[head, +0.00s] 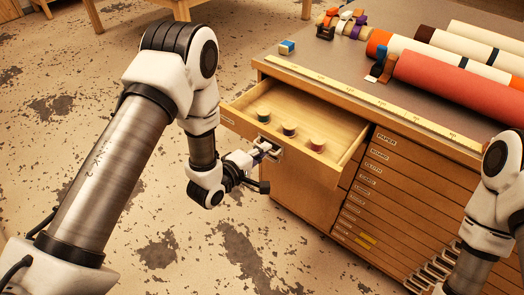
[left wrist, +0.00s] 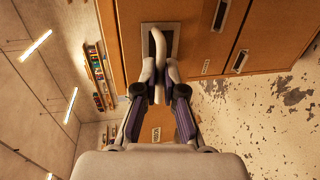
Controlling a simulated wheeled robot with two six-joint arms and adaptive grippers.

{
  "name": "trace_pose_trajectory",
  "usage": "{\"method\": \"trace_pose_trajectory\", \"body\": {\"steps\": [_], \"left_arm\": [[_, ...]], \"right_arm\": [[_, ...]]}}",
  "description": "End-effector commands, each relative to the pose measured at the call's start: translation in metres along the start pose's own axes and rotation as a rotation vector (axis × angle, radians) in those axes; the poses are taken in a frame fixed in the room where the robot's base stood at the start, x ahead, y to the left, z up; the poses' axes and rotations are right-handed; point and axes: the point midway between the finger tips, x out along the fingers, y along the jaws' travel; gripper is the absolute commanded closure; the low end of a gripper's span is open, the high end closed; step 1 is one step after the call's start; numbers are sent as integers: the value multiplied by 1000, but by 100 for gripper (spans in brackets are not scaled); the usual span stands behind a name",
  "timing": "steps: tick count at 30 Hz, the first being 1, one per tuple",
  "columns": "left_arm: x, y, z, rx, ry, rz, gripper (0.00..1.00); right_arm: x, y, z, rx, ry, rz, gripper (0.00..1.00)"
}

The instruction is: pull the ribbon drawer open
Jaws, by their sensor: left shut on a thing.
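The ribbon drawer (head: 297,113) at the top left of the wooden cabinet stands pulled out, and I look down into it. Several small spools sit inside, among them a green one, a dark one and a reddish one. My left gripper (head: 266,151) is at the middle of the drawer's front, shut on its handle. In the left wrist view, the curved pale handle (left wrist: 159,55) runs between the two fingertips, in front of a dark recessed plate.
On the cabinet top (head: 330,62) lie a yellow ruler (head: 370,100), a large red roll (head: 460,83), paler rolls and several small ribbon spools (head: 345,22). Shut labelled drawers (head: 400,190) fill the right front. Worn floor (head: 110,60) is clear at left.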

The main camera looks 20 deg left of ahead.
Motion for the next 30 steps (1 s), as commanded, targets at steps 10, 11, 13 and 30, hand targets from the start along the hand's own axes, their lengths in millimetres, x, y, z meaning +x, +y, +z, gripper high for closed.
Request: {"method": "trace_pose_trajectory", "body": {"steps": [10,11,13,30], "left_arm": [[0,0,0,0,-2,0,66],[0,0,0,0,-1,0,66],[0,0,0,0,-1,0,66],[-77,-1,-1,-7,4,-5,66]], "right_arm": [[0,0,0,0,0,0,57],[0,0,0,0,0,0,57],[0,0,0,0,0,0,57],[0,0,0,0,0,0,57]]}}
